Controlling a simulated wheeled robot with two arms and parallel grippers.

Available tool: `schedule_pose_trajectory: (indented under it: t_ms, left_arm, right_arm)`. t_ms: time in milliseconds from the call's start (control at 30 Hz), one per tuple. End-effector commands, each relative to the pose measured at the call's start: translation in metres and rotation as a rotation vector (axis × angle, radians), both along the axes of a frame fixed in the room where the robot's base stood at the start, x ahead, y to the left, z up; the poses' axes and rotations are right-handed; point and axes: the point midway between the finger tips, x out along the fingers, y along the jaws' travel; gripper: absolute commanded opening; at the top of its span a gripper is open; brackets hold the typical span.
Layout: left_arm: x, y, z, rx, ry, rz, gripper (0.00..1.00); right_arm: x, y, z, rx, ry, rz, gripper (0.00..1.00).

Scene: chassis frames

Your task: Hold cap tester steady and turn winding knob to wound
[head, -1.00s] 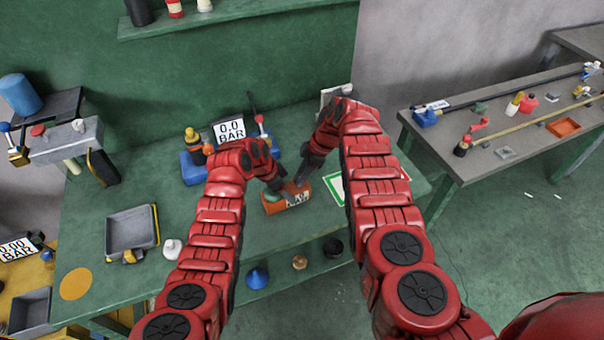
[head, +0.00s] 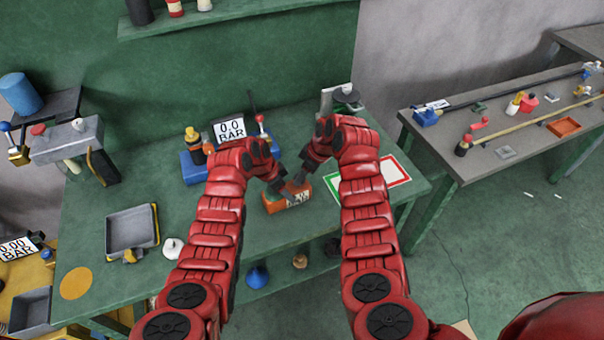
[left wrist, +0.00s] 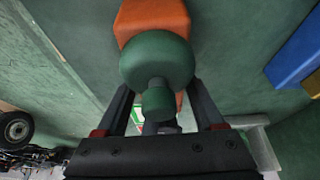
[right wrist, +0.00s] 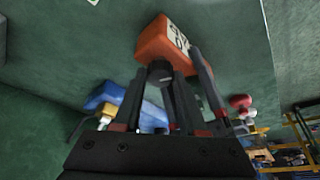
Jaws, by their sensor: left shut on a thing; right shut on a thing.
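The cap tester is a small orange box (head: 290,201) with a printed label, on the green bench below my two hands. A rounded green part (left wrist: 157,61) with a stem stands on it in the left wrist view. My left gripper (head: 279,188) is shut on the tester; its fingers straddle the orange body around the green part, which hides their tips. My right gripper (head: 298,183) comes from the other side. In the right wrist view its fingers are shut on a dark round knob (right wrist: 160,71) at the box's end. The knob's marking is not readable.
A white mat with green and red edges (head: 392,172) lies to the right. A grey tray (head: 131,231) is at left.

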Motion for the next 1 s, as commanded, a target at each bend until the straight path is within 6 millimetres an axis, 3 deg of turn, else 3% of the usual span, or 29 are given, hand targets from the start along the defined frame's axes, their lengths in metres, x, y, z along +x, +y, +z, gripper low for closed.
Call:
schedule_pose_trajectory:
  t_ms: [600, 1000]
  left_arm:
    - [-0.0004, 0.0006, -0.0004, 0.001, 0.002, 0.001, 0.0]
    - [-0.0001, 0.0012, -0.0006, 0.002, 0.001, 0.002, 0.0]
  right_arm:
    - [-0.0034, 0.004, 0.0012, 0.002, -0.002, -0.578, 0.0]
    - [-0.0041, 0.0069, 0.0009, 0.004, 0.0, -0.85, 0.0]
